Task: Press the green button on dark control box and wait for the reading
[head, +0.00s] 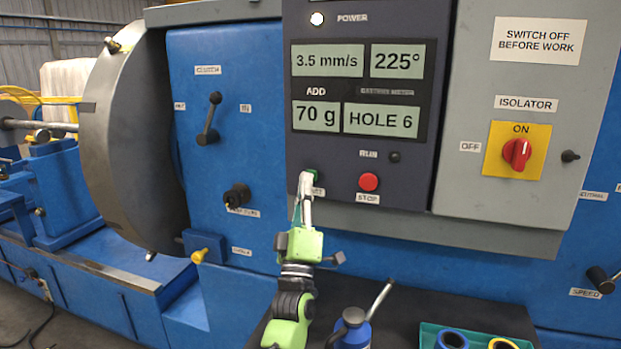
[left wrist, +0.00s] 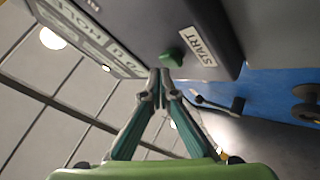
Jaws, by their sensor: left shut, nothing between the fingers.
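The dark control box (head: 345,150) carries lit displays reading 3.5 mm/s, 225°, ADD 70 g and HOLE 6. Its green button (head: 314,176) sits at the lower left, partly hidden by my left gripper (head: 306,182). The green button also shows in the left wrist view (left wrist: 172,58) beside a START label. My left gripper is shut and empty, and its fingertips (left wrist: 160,74) are at the button's edge; I cannot tell whether they touch it. The red STOP button (head: 369,182) is to the right. The RUN lamp (head: 394,157) looks dark. My right gripper is not in view.
A grey isolator panel (head: 467,178) with a red knob (head: 516,153) adjoins the box on the right. A blue can with a spout (head: 352,332) and a green tray (head: 430,332) are below. A lever (head: 209,120) projects from the blue machine at left.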

